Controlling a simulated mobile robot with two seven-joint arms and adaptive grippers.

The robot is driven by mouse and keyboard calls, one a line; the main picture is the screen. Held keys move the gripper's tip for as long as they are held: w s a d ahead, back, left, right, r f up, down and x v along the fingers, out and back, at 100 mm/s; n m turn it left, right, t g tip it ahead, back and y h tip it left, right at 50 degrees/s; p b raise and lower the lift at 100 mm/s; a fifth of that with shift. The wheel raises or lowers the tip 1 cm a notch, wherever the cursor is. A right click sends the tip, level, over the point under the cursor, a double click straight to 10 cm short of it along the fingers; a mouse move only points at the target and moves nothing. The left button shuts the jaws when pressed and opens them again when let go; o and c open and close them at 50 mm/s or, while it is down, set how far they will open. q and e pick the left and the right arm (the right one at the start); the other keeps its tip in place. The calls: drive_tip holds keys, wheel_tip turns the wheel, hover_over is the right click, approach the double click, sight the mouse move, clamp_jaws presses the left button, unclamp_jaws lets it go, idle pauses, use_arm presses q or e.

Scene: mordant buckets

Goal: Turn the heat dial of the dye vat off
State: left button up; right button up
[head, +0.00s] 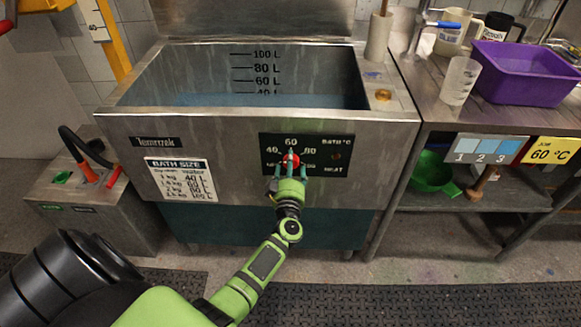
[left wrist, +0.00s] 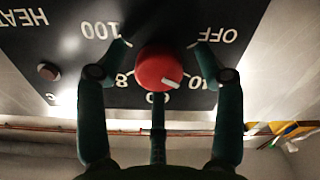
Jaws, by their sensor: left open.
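The dye vat (head: 235,120) is a steel tank with bluish liquid (head: 265,100) inside. On its front is a black heat panel (head: 322,148) with a red dial (head: 290,159). In the left wrist view the panel is upside down, and the dial (left wrist: 160,66) has a white mark at its lower right, roughly between 60 and 40. OFF is printed at the upper right there. My left gripper (head: 289,168) is open in front of the dial, with green fingers on either side of it and a third below (left wrist: 158,105). I cannot tell whether they touch it. My right gripper is out of view.
A dark round lamp (head: 336,156) marked HEAT sits right of the dial. A bath size chart (head: 181,180) is on the vat front. A grey box (head: 95,205) stands left. A steel table right carries a purple tub (head: 520,72) and a job card reading 60 °C (head: 552,150).

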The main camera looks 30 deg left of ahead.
use_arm(q)
drive_tip(key=shift+w, duration=0.15)
drive_tip(key=c, duration=1.1)
drive_tip(key=shift+c, duration=0.2)
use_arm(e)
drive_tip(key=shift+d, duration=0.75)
use_arm(q)
drive_tip(key=shift+d+n, duration=0.1)
drive_tip(key=shift+n, duration=0.2)
drive_tip(key=shift+d+n+b, duration=0.1)
drive_tip(key=shift+n+b, duration=0.95)
drive_tip(key=shift+n, duration=4.45)
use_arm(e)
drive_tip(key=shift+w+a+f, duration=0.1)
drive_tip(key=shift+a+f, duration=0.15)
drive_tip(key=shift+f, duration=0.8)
